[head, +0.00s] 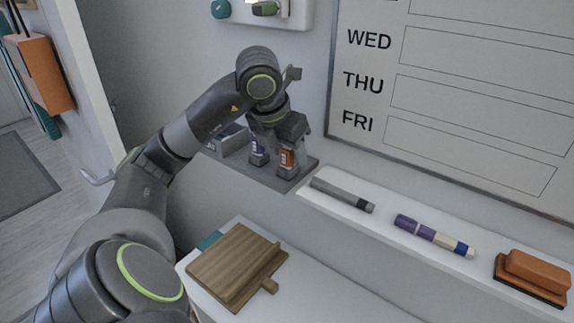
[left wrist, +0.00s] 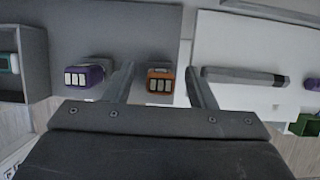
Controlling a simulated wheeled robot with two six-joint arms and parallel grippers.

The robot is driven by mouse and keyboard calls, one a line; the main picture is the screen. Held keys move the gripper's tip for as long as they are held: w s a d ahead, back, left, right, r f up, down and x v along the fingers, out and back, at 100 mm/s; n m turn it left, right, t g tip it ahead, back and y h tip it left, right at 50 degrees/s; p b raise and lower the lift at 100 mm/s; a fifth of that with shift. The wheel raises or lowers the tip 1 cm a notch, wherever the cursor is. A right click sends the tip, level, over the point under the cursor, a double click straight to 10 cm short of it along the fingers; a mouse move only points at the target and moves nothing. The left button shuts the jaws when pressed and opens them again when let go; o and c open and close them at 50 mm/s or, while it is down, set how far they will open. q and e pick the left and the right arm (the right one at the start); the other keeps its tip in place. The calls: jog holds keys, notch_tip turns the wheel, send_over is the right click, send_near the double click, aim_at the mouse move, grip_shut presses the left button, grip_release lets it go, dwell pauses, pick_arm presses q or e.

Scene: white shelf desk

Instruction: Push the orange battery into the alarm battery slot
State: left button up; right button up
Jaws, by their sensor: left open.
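The orange battery (head: 287,158) stands upright on a small grey wall shelf (head: 270,180) in the head view. My left gripper (head: 274,145) is over this shelf, pointing down at the batteries. In the left wrist view the orange battery (left wrist: 160,84) lies between its two spread fingers, with gaps at both sides. The gripper is open and holds nothing. A purple battery (head: 258,150) stands to the left, outside the fingers. A white wall unit (head: 290,14), perhaps the alarm, is cut off by the head view's top edge; its slot is unclear. My right gripper is out of view.
A grey box (head: 228,138) sits at the shelf's left end. A white ledge (head: 385,230) at the right carries a grey marker (head: 342,194), a purple-and-white marker (head: 433,236) and an orange eraser (head: 535,272). A wooden board (head: 237,265) lies on the desk below.

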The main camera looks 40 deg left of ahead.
pick_arm(q)
jog(key=shift+c, duration=0.4)
jog(key=shift+c, duration=1.1)
jog(key=c, duration=0.8)
jog(key=shift+o, duration=0.2)
jog(key=shift+r, duration=0.1)
